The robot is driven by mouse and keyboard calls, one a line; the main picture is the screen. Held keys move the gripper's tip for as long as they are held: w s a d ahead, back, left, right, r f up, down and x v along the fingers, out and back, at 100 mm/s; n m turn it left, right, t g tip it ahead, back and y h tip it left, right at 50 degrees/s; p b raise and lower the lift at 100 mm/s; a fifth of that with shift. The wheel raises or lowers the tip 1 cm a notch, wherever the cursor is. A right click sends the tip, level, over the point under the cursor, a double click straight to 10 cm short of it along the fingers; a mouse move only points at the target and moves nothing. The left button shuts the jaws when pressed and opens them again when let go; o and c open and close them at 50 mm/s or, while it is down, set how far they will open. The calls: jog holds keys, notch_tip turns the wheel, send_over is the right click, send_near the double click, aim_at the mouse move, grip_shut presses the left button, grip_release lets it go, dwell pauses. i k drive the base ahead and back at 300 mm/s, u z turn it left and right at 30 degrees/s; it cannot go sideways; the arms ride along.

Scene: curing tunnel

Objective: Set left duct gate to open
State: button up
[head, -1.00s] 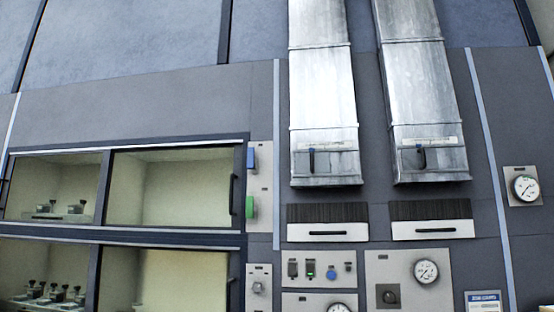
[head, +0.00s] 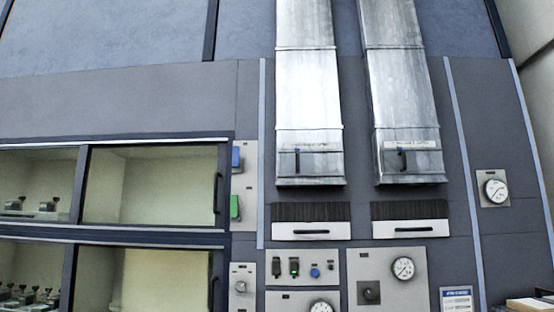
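Two metal ducts run down the wall in the head view. The left duct (head: 305,90) has a gate with a dark upright handle (head: 297,161) near its lower end, under a small pale label (head: 310,148). The right duct (head: 396,80) has a similar gate with a dark handle (head: 403,160); its label is too small to read. My gripper is not in view.
Below the ducts are two drawer-like fronts with dark vents (head: 310,221). Under these are a switch panel (head: 302,267) and gauge panels (head: 403,268). Glass-fronted chambers (head: 150,185) fill the left. A gauge (head: 495,190) hangs at right. A box edge (head: 530,304) shows at lower right.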

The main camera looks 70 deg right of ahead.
aim_at(297, 162)
jog(key=i, duration=1)
jog(key=z, duration=1.5)
